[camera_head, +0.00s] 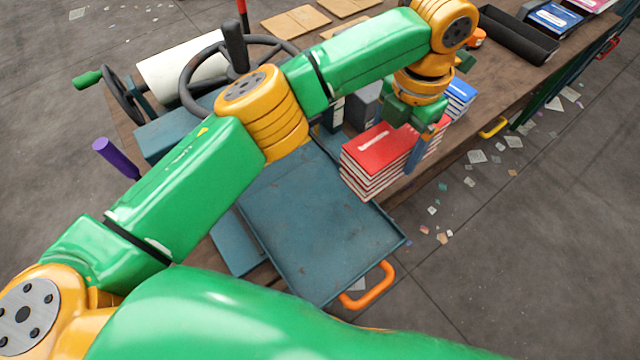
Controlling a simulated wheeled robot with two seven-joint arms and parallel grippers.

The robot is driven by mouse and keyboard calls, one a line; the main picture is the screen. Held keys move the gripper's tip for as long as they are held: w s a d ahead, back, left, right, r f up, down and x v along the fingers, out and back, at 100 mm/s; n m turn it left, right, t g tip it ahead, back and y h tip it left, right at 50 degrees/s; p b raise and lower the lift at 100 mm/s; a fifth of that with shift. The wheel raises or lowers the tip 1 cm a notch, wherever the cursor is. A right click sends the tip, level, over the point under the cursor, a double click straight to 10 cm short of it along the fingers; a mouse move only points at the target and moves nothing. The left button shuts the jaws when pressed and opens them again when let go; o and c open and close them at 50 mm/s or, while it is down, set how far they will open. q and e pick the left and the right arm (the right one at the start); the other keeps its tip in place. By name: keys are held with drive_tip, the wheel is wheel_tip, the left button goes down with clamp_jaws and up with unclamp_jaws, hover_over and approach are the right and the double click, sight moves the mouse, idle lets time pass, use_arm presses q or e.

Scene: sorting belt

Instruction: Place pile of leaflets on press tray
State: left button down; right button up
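The pile of red leaflets (372,158), with white page edges, is right of centre beside the press tray (300,225). The tray is blue, flat and empty, with a low rim and an orange handle (368,288) at its near end. The pile's near left corner overlaps the tray's right rim in the picture; I cannot tell whether it touches the rim. My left gripper (412,135) is over the pile's right part. One blue finger reaches down in front of its near side; the other finger is mostly hidden, so its grip is unclear. My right gripper is not in view.
The press's dark handwheel (236,62) and a white roller (180,75) stand behind the tray. Blue books (460,92) lie right behind the pile. A black trough (515,35) and cardboard sheets (296,21) lie farther back. Paper scraps litter the floor at right.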

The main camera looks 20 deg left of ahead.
sight(345, 162)
use_arm(q)
drive_tip(key=s+a, duration=0.2)
drive_tip(key=s+a+f+p, duration=0.1)
drive_tip(key=a, duration=0.1)
drive_tip(key=s+a+f, duration=0.1)
drive_tip(key=s+a, duration=0.1)
drive_tip(key=a, duration=0.1)
drive_tip(key=shift+s+p, duration=0.35)
drive_tip(key=a+f, duration=0.1)
drive_tip(key=f, duration=0.1)
drive_tip(key=s+a+f+p, duration=0.1)
drive_tip(key=a+f, duration=0.3)
drive_tip(key=shift+s+a+f, duration=0.15)
drive_tip(key=shift+s+f, duration=0.05)
drive_tip(key=shift+s, duration=0.1)
drive_tip(key=f, duration=0.1)
drive_tip(key=f+p, duration=0.1)
drive_tip(key=f, duration=0.1)
drive_tip(key=shift+s+a+f, duration=0.2)
drive_tip(key=shift+s+f, duration=0.05)
drive_tip(key=shift+s, duration=0.1)
drive_tip(key=shift+w+f, duration=0.15)
drive_tip(key=shift+f, duration=0.05)
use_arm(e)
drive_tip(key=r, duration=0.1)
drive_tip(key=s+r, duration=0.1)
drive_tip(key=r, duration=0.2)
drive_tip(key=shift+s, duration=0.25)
